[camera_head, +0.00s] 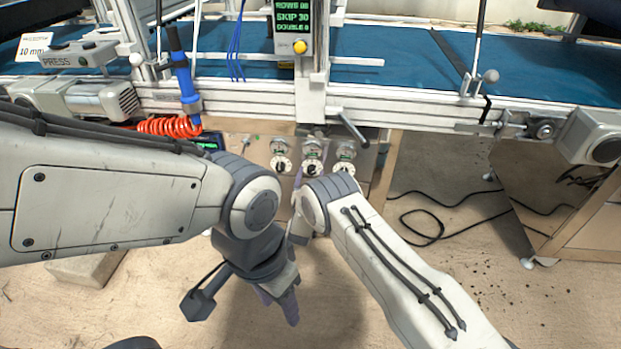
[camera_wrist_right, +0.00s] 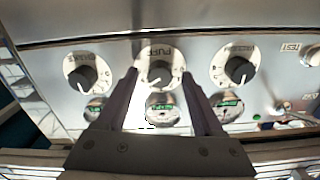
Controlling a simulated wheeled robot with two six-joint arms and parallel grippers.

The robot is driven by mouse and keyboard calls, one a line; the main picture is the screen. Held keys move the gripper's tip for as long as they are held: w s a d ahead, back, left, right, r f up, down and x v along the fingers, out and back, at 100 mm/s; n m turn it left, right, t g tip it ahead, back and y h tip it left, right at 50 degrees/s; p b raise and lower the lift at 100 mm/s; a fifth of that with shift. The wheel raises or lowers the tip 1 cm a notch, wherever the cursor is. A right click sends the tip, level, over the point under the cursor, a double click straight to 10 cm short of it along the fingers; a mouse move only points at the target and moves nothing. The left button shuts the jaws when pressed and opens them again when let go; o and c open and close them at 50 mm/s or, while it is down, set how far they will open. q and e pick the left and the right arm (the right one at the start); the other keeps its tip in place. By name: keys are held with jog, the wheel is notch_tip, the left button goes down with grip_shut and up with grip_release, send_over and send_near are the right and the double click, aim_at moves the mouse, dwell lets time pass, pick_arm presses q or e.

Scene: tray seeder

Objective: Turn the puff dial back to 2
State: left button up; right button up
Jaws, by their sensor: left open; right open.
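The puff dial (camera_wrist_right: 158,54) is the middle one of a row of three. In the right wrist view it appears upside down, with a white face marked PUFF and a dark knob. It also shows in the head view (camera_head: 312,169), small. I cannot read which number the knob points at. My right gripper (camera_wrist_right: 161,74) is open, with one finger on each side of the puff knob; I cannot tell whether they touch it. My left gripper (camera_head: 282,304) is open, empty and low over the floor, well away from the dials.
Two similar dials flank it, a left (camera_wrist_right: 82,70) and a right one (camera_wrist_right: 236,64) in the right wrist view. Gauges with green bands sit by the dials. A blue conveyor belt (camera_head: 400,68) and a display (camera_head: 292,22) stand above the panel. Black cables (camera_head: 440,215) lie on the floor.

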grip_shut()
jog(key=shift+n, duration=0.3)
jog(key=n+b, duration=0.1)
jog(key=n, duration=0.2)
jog(key=shift+n, duration=0.3)
jog(key=n, duration=0.4)
jog(key=shift+n+b, duration=0.3)
jog(key=n, duration=0.4)
jog(key=shift+n, duration=2.5)
jog(key=shift+b, duration=0.3)
